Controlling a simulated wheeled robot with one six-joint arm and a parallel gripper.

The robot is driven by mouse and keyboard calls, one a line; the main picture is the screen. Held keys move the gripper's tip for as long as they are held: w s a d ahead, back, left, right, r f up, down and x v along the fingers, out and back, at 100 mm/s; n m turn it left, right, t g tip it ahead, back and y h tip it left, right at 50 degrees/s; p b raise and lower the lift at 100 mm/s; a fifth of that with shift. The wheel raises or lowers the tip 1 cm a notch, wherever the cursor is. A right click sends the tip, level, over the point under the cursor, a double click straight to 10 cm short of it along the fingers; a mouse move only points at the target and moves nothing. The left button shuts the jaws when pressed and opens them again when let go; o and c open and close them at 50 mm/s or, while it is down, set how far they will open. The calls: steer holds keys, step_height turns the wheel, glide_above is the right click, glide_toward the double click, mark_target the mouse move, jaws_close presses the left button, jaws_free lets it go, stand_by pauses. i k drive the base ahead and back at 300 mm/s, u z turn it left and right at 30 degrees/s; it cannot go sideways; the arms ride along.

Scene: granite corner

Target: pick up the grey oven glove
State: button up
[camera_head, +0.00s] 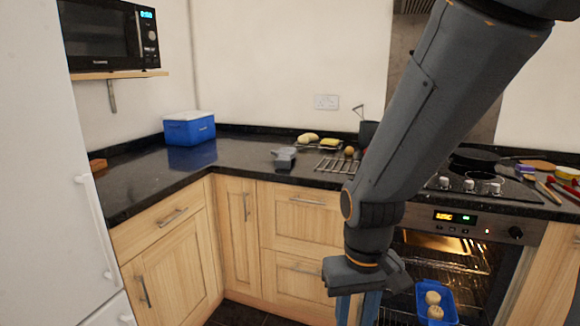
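I cannot make out a grey oven glove for certain. A small light-grey thing (284,157) lies on the dark worktop, left of the wire rack; it is too small to tell whether it is the glove. My gripper (356,308) hangs low in front of the cabinets and the oven's left side, well apart from that grey thing. Two bluish finger parts point down with a narrow gap between them. The bottom edge of the picture cuts off their tips, so I cannot tell how they stand.
The oven (452,250) is open and lit, with a blue tray (449,297) holding two round pieces of food. A black worktop (235,152) runs along the wall with a blue box (188,128) and a wire rack (330,166). Pans and utensils crowd the hob's right side.

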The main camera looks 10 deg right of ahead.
mark_target(285, 155)
steer(key=z, duration=0.2)
steer(key=k, duration=0.25)
steer(key=u, duration=1.1)
steer(key=i, duration=1.4)
steer(key=z, duration=0.7)
steer(key=i, duration=0.6)
steer(key=z, duration=0.8)
